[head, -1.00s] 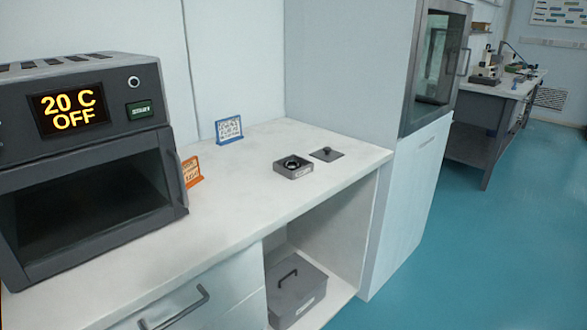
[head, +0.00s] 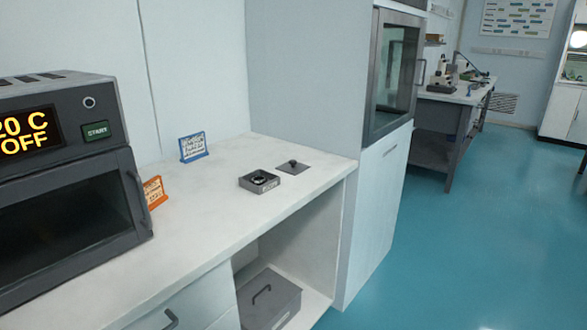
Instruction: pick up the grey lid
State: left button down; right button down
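A flat, square grey lid (head: 293,168) with a small dark knob lies on the white counter (head: 215,215), toward its right end. Just left of it and slightly nearer stands a small open grey box (head: 259,182) with a round dark and light part inside. The lid and the box are apart. A larger grey container (head: 270,302) with a handle on top sits in the open shelf space below the counter. Neither of my grippers shows in the head view.
A dark oven (head: 65,180) stands on the counter at left, its display partly cut off. An orange sign (head: 154,192) and a blue-framed sign (head: 193,147) stand on the counter. A tall cabinet (head: 305,75) borders the counter's right end. Blue floor (head: 470,250) is clear at right.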

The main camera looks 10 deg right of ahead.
aim_at(292, 168)
jog(key=z, duration=1.15)
jog(key=i, duration=2.15)
jog(key=u, duration=3.1)
